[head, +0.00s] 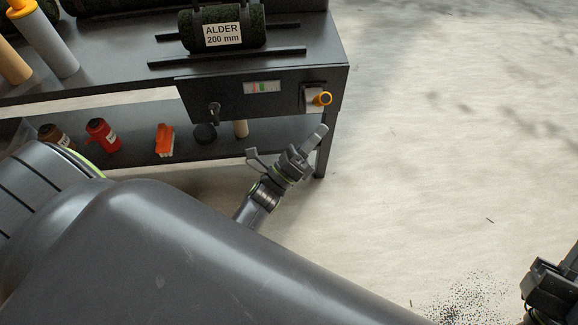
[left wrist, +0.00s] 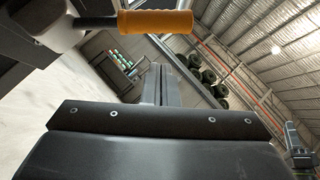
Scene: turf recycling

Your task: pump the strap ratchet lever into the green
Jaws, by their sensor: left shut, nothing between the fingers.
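The ratchet lever's orange grip (head: 322,98) sticks out at the right end of the dark bench front panel. It looms large at the top of the left wrist view (left wrist: 155,21). A small gauge (head: 262,87) with red and green marks sits on the panel; its reading is too small to tell. My left gripper (head: 317,136) is shut and empty, just below the orange grip in the head view and apart from it. Its closed fingers (left wrist: 160,84) show beneath the grip in the left wrist view. My right gripper (head: 548,285) is at the lower right edge, partly cut off.
A dark turf roll (head: 222,27) labelled "ALDER 200 mm" lies on the bench top (head: 110,58). A dark knob (head: 214,111) is on the panel. The lower shelf (head: 185,150) holds a red bottle (head: 102,135) and an orange brush (head: 164,140). The floor at right is clear.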

